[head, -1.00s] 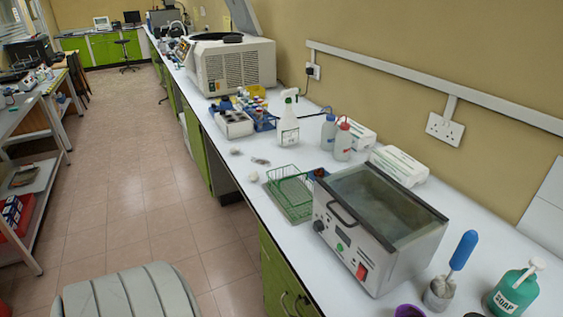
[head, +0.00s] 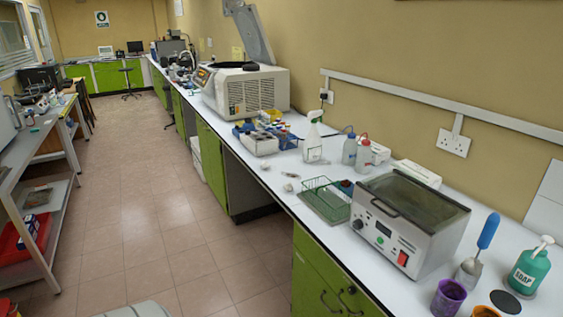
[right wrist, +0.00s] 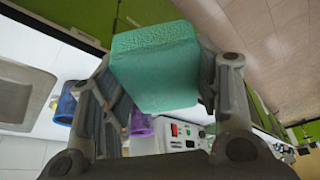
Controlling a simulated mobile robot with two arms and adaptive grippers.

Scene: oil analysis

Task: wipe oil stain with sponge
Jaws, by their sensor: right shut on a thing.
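My right gripper (right wrist: 165,90) shows in the right wrist view, with a finger on each side of a teal block-shaped sponge (right wrist: 155,65). It is shut on the sponge, which hides part of the bench behind it. Neither gripper is in the head view. I cannot make out an oil stain for certain in either view.
The long white bench holds a metal water bath (head: 410,225), a green wire rack (head: 325,200), a green soap bottle (head: 528,268), a purple cup (head: 448,298) and a spray bottle (head: 313,142). The tiled floor (head: 150,230) at left is clear.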

